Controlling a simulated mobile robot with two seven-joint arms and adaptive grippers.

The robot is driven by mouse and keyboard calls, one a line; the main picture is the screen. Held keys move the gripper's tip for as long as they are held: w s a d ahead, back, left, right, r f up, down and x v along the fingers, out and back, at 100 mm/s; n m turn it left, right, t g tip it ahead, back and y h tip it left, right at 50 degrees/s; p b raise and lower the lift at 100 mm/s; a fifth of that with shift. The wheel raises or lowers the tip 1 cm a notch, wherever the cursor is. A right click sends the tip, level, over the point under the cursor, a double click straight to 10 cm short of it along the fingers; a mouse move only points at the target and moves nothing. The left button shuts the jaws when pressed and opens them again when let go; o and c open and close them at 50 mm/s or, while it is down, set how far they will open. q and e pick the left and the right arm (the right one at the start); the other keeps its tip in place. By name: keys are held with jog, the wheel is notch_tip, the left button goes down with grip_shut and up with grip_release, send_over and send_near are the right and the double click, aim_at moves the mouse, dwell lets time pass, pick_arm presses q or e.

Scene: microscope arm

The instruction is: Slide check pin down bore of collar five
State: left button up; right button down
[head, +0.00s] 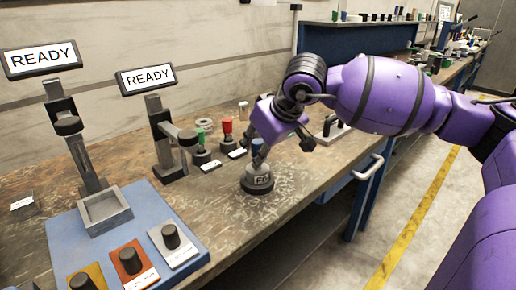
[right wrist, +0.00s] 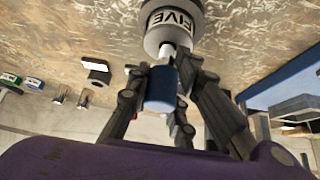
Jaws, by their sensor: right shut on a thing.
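Collar five (head: 258,181) is a grey, round, stepped piece with a white label, standing on the wooden bench near its front edge. In the right wrist view, its label (right wrist: 172,17) reads FIVE. The check pin has a blue grip (right wrist: 161,90) and a bright metal shank (right wrist: 168,50). My right gripper (right wrist: 166,80) is shut on the blue grip, with dark fingers on both sides. In the head view, the blue grip (head: 258,147) is right above the collar. The shank meets the collar's top; how deep it sits in the bore is hard to tell. My left gripper is out of view.
A red-topped piece (head: 227,127) and a green-topped piece (head: 201,138) stand behind, left of my right gripper. Two stands with READY screens (head: 148,79) and a blue base (head: 128,236) with dark knobs occupy the left. Bare bench (head: 215,200) lies left of the collar.

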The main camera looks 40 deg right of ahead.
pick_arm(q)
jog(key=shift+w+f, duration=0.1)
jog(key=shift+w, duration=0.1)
pick_arm(e)
jog(key=shift+f, duration=0.2)
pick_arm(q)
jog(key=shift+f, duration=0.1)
pick_arm(e)
jog(key=shift+f, duration=0.2)
jog(key=c, duration=1.6)
grip_release()
jog(key=shift+c, duration=0.2)
jog(key=shift+o, duration=1)
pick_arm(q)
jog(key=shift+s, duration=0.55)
pick_arm(e)
jog(key=shift+f, duration=0.1)
